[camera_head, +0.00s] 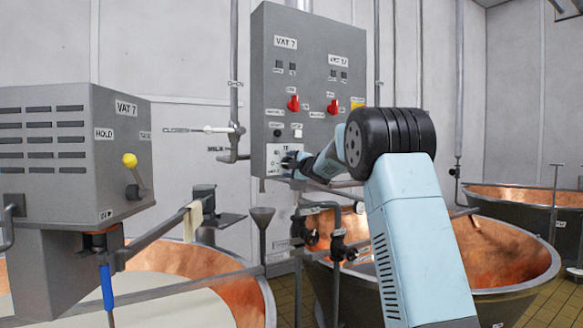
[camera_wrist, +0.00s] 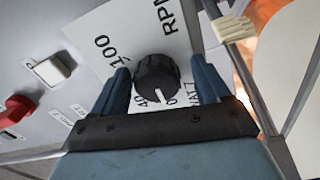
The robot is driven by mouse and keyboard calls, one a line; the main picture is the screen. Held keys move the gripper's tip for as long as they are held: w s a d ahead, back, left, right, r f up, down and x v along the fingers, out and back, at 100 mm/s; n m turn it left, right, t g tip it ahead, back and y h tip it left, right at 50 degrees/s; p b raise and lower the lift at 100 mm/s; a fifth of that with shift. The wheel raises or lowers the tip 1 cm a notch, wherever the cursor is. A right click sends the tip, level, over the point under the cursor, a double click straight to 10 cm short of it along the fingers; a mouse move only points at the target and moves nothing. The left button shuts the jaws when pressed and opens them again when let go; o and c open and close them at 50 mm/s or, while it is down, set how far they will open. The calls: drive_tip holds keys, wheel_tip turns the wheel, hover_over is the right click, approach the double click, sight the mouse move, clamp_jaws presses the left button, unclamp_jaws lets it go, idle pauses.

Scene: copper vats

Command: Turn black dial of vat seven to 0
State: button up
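The black dial (camera_wrist: 156,78) sits on a white scale plate (camera_wrist: 115,22) marked "100", "40", "0" and "RPM" in the wrist view. Its white pointer mark faces the bottom of the picture, between the "40" and the "0". My gripper (camera_wrist: 163,84) has its two blue fingers on either side of the dial. A narrow gap shows at the right finger; the left finger is very close, and I cannot tell if it touches. In the head view my gripper (camera_head: 288,161) is at the lower left of the grey control box (camera_head: 310,70), under the "VAT 7" label, and the dial is not clear there.
Beside the dial are a white button (camera_wrist: 54,70) and a red knob (camera_wrist: 14,113). A grey box with a yellow-tipped lever (camera_head: 130,160) stands at the left. Copper vats (camera_head: 505,255) and pipes lie below and around my arm.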

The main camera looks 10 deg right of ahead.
drive_tip(key=v, duration=1.3)
drive_tip(key=shift+s, duration=0.35)
drive_tip(key=shift+d, duration=0.15)
drive_tip(key=s+d+f+m+g+h, duration=0.15)
drive_tip(key=s+m+h, duration=0.35)
drive_tip(key=s, duration=0.5)
drive_tip(key=s+d+m+g+h, duration=0.1)
drive_tip(key=s+m+g+h, duration=0.15)
drive_tip(key=s+m, duration=0.6)
drive_tip(key=s+a+f+m+g, duration=0.2)
drive_tip(key=s+f, duration=0.3)
drive_tip(key=s, duration=0.6)
drive_tip(key=s+a+f+m+g+y, duration=0.1)
drive_tip(key=s+a+f+m+g, duration=0.1)
drive_tip(key=s+f, duration=0.4)
drive_tip(key=s+a+f+m+g+y, duration=0.1)
drive_tip(key=s+f, duration=0.4)
drive_tip(key=s, duration=1)
drive_tip(key=a+m+g, duration=0.1)
drive_tip(key=g, duration=0.1)
drive_tip(key=shift+s+a+f+g, duration=0.25)
drive_tip(key=shift+s+a+g, duration=0.05)
drive_tip(key=shift+a, duration=0.05)
